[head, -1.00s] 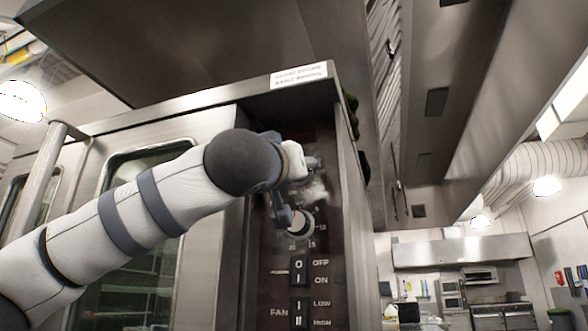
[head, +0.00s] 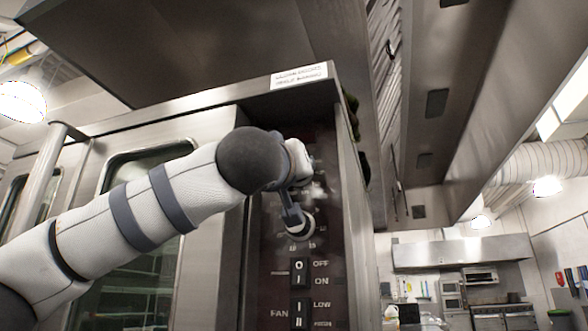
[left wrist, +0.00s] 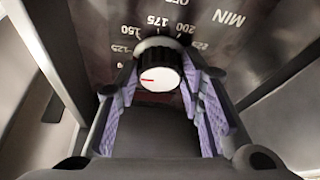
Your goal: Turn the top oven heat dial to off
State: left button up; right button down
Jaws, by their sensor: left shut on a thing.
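The heat dial (left wrist: 158,80) has a black rim and a white face with a red line, which points left in the left wrist view. Printed numbers from 125 to 200 and beyond curve around it. My left gripper (left wrist: 157,92) is shut on the dial, with one purple-padded finger on each side. In the head view my left gripper (head: 303,188) is against the dark control panel (head: 275,255) and hides most of this dial. My right gripper is not in view.
A lower white dial (head: 304,228) sits partly behind my gripper's lower finger. Below it are an OFF/ON switch (head: 299,271) and a fan switch (head: 299,309). The glass oven door (head: 135,270) lies left; open kitchen space lies right.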

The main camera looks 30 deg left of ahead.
pick_arm(q)
jog(key=shift+w+d+r+n+g+y, duration=0.15)
jog(key=shift+n+g+y, duration=0.7)
jog(key=shift+n, duration=2.6)
jog(key=shift+s+d+r+n+g+y, duration=0.15)
jog(key=shift+n+g, duration=1.4)
jog(key=shift+n, duration=1.95)
jog(key=shift+w+d+r+n+g+y, duration=0.1)
jog(key=shift+r+n+g+y, duration=0.3)
jog(key=shift+n+g, duration=1.95)
jog(key=shift+f+n+t, duration=0.15)
jog(key=shift+n+t, duration=1)
jog(key=shift+n, duration=0.05)
jog(key=o, duration=1.2)
jog(key=shift+c, duration=0.2)
jog(key=v, duration=1.2)
